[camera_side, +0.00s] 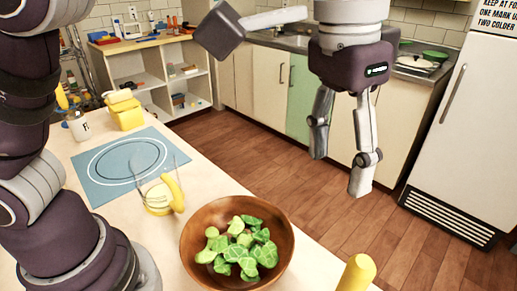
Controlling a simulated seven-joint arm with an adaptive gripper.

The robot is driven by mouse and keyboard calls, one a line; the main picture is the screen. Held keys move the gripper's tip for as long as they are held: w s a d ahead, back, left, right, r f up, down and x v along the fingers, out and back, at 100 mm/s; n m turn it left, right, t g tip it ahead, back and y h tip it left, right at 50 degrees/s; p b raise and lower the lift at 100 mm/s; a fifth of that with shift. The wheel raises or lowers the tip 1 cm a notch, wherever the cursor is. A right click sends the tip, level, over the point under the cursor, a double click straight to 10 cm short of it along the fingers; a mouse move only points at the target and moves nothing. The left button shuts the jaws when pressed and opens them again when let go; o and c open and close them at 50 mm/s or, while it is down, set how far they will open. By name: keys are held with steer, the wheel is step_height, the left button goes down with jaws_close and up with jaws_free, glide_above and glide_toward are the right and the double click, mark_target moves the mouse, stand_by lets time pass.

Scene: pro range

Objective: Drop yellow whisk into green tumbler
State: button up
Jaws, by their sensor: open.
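My gripper (340,162) is open and empty, high at the right of the picture, with its two fingers pointing down and apart. A clear item with a yellow handle (174,193) stands on the counter by the blue mat; I cannot tell whether it is a whisk or a jug. A plain yellow rounded piece (357,273) shows at the front edge of the picture, mostly cut off; it too cannot be identified. I see no clear green tumbler. My gripper touches none of these.
A brown wooden bowl (194,238) of green leaves stands on the pale counter. A blue mat (93,170) with a ringed circle lies behind it. A white cup (78,127) and a yellow item (126,115) stand at the far left. Cabinets and a white fridge (470,130) are beyond.

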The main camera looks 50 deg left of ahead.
steer(key=a+r+n+t, duration=0.1)
steer(key=a+n+t, duration=0.1)
steer(key=a, duration=0.8)
steer(key=s+a+f+n+t, duration=0.2)
steer(key=s+a+f, duration=0.3)
steer(key=a, duration=0.5)
steer(key=shift+s+f+t+y, duration=0.2)
steer(key=shift+s+t+y, duration=0.15)
steer(key=shift+s, duration=0.35)
